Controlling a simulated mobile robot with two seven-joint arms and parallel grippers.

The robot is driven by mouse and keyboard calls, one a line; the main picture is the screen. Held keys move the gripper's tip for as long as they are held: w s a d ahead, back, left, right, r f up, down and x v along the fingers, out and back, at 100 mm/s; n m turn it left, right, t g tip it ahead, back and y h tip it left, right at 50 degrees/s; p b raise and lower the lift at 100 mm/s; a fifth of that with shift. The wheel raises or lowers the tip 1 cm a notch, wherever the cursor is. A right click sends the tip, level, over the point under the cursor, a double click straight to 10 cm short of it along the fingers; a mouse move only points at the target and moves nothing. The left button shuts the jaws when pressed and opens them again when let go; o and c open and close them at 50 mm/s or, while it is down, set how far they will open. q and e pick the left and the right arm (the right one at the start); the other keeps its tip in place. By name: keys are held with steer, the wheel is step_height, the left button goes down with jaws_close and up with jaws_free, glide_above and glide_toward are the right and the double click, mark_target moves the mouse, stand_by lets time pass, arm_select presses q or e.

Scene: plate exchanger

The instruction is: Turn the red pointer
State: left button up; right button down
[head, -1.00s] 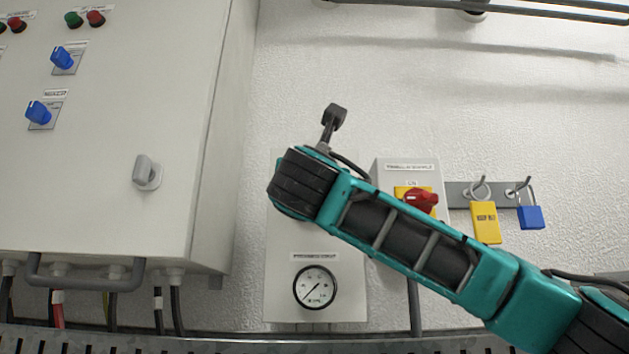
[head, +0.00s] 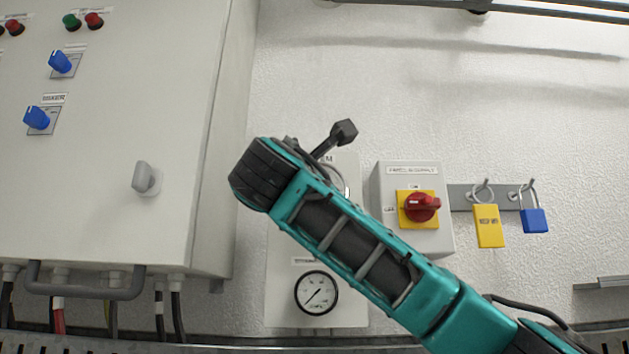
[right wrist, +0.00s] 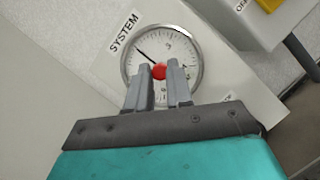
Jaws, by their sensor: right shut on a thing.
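In the right wrist view a round white gauge (right wrist: 172,44) sits on a pale panel marked SYSTEM. The red pointer shows only as a round red piece (right wrist: 159,72) at the dial's middle. A thin black needle runs from there to the upper left. My right gripper (right wrist: 164,76) has its two grey fingers closed on either side of the red piece. In the head view my right arm hides the gripper and most of this gauge; part of its rim (head: 346,181) shows beside the arm. My left gripper is not in view.
A second gauge (head: 317,292) is lower on the same panel. A large cabinet (head: 110,180) stands at left.

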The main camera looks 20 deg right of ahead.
steer(key=m+g+p, duration=0.2)
steer(key=m, duration=0.3)
steer(key=m+g+y+p, duration=0.1)
steer(key=m+g+p, duration=0.1)
steer(key=m, duration=0.3)
steer(key=r+m+g+p, duration=0.1)
steer(key=m+p, duration=0.2)
steer(key=m, duration=0.3)
steer(key=shift+a+g+y, duration=0.1)
steer(key=shift+g+y, duration=0.3)
steer(key=shift+m+p, duration=0.3)
steer(key=c, duration=1)
jaws_free()
